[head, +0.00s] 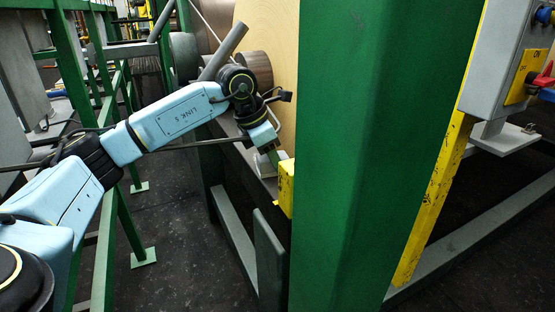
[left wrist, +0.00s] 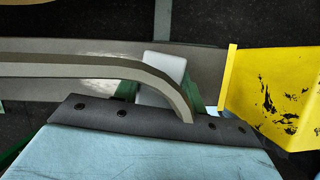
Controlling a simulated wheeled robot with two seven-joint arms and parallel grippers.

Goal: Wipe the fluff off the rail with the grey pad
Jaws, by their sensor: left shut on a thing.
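My left gripper (head: 272,157) reaches down beside the big green post and is shut on a pale grey block, which I take for the pad (head: 264,169). In the left wrist view the pad (left wrist: 163,72) shows between the green fingers, partly hidden by a curved grey bar in front. The pad lies over a long grey strip, likely the rail (left wrist: 210,62); whether they touch I cannot tell. No fluff can be made out in either view. My right gripper is not in view.
A scuffed yellow block (left wrist: 275,90) stands close to the right of the pad; it also shows in the head view (head: 286,186). The green post (head: 365,150) blocks the right side. Green railings (head: 118,215) stand left, and a pale roll (head: 270,30) is behind.

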